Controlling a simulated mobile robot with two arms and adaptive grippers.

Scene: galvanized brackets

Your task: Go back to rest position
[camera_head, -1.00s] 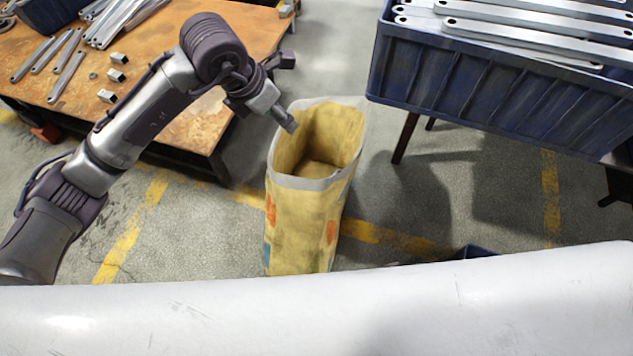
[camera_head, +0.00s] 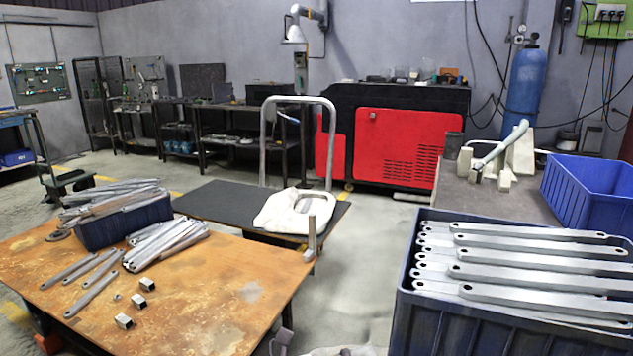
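My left gripper (camera_head: 313,347) shows only at the bottom edge, as two dark grey tips standing apart with nothing seen between them. The rest of it and its arm are below the picture. A pale strip beside the tips looks like the rim of the yellow sack (camera_head: 322,352); the rest of the sack is out of view. My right gripper and arm are not in view.
A rusty table (camera_head: 215,310) at left holds metal brackets (camera_head: 165,245), a small blue bin (camera_head: 125,222) and small blocks. A large blue crate (camera_head: 425,325) of long brackets (camera_head: 535,270) stands at right. Grey floor lies between them.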

